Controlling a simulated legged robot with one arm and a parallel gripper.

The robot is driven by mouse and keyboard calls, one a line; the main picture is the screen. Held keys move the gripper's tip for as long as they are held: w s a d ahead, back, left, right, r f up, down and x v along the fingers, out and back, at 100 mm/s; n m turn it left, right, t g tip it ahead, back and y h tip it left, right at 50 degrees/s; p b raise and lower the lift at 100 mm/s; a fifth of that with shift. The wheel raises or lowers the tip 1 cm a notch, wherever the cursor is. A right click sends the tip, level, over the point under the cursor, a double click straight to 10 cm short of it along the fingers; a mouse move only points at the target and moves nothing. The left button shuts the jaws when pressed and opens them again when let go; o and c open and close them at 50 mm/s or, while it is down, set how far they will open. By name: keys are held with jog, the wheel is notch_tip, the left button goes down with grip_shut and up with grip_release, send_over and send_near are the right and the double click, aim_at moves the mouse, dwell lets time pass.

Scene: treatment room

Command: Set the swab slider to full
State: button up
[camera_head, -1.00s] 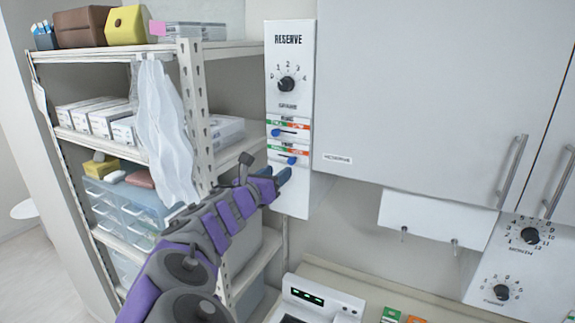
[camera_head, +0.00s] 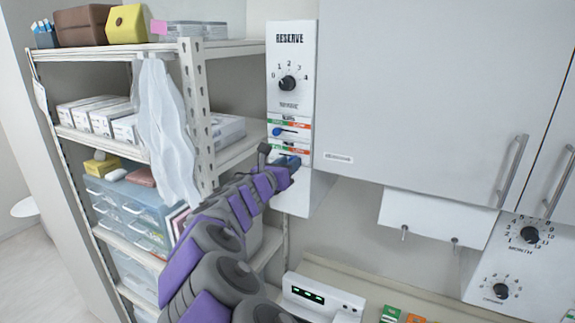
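The RESERVE panel (camera_head: 305,100) is a white box on the wall, left of the large cabinet. It carries two sliders on green and orange strips, one above the other; their small labels are too blurred to read, so I cannot tell which is the swab one. The upper slider (camera_head: 277,131) has a blue knob near its left, green end. The lower slider's strip (camera_head: 301,151) is partly covered by my gripper, and its knob is hidden or merges with the fingers. My gripper (camera_head: 288,162) is at the lower slider; contact and finger opening cannot be made out.
A dial (camera_head: 287,84) sits above the sliders, pointing near 1. A shelf rack (camera_head: 190,100) with a hanging clear bag (camera_head: 167,135) stands close left of my arm. The grey cabinet (camera_head: 430,90) is at the right; a white device (camera_head: 320,298) is below.

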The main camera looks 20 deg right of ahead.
grip_shut()
jog(key=shift+w+a, duration=0.1)
dwell(0.3)
